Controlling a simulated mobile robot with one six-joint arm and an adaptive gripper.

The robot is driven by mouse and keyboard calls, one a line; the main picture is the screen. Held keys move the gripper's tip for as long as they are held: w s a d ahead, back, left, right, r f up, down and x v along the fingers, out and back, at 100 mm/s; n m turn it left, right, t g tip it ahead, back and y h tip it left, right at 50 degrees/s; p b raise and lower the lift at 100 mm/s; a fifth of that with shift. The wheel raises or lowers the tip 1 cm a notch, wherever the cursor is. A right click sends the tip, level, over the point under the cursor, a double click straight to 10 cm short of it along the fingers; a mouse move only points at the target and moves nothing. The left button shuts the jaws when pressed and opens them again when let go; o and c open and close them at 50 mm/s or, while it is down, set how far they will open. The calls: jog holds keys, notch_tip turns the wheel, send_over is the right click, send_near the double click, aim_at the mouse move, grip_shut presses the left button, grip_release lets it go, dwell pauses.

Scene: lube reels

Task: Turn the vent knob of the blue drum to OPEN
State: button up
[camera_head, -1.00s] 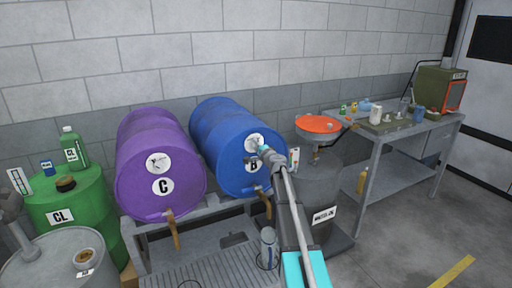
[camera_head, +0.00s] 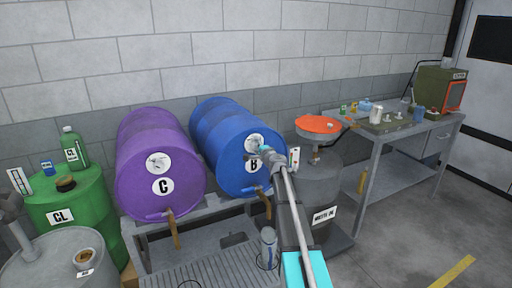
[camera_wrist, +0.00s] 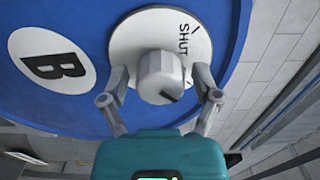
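The blue drum (camera_head: 222,128) lies on its side on a rack, its round front with the "B" label toward me. Its vent knob (camera_wrist: 160,77) is a grey cylinder on a white round plate (camera_wrist: 182,32), where the word "SHUT" reads beside the knob. A dark mark shows on the knob's lower right edge. My gripper (camera_wrist: 160,85) has its two fingers apart, one on each side of the knob. Whether the fingertips touch the knob I cannot tell. In the head view my gripper (camera_head: 263,150) is at the drum's face and partly hides the plate.
A purple drum (camera_head: 150,150) marked "C" lies to the left. Wooden-handled taps (camera_head: 174,228) hang below the drums. A dark waste drum with an orange funnel (camera_head: 318,125) stands close on the right, beside a workbench (camera_head: 385,130).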

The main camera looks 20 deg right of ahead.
jog(key=shift+s, duration=0.1)
dwell(0.3)
jog(key=s, duration=1.2)
jog(key=shift+d, duration=0.2)
jog(key=shift+w, duration=0.1)
jog(key=s+a+f+n+g+y+p, duration=0.1)
jog(key=s+a+f+n+g+y, duration=0.2)
jog(key=a, duration=0.5)
jog(key=s+a+f+n+g+y, duration=0.1)
jog(key=s+a+f+n+g, duration=0.2)
jog(key=a+n, duration=0.35)
jog(key=s+a+f+n+g+y+p, duration=0.1)
jog(key=s+a+f+n+g+y, duration=0.2)
jog(key=a, duration=0.6)
jog(key=s+a+f+n+g+h, duration=0.1)
jog(key=s+f+g+h, duration=0.1)
jog(key=s, duration=0.5)
jog(key=s+a+f+n+g+h+p, duration=0.1)
jog(key=s+a+f+n+g+h, duration=0.1)
jog(key=s, duration=0.5)
jog(key=s+a+f+n+g+h, duration=0.1)
jog(key=s+f+n+g+h, duration=0.1)
jog(key=s+g, duration=0.3)
jog(key=shift+s+a+h, duration=0.35)
jog(key=shift+s+h, duration=0.45)
jog(key=shift+s, duration=0.2)
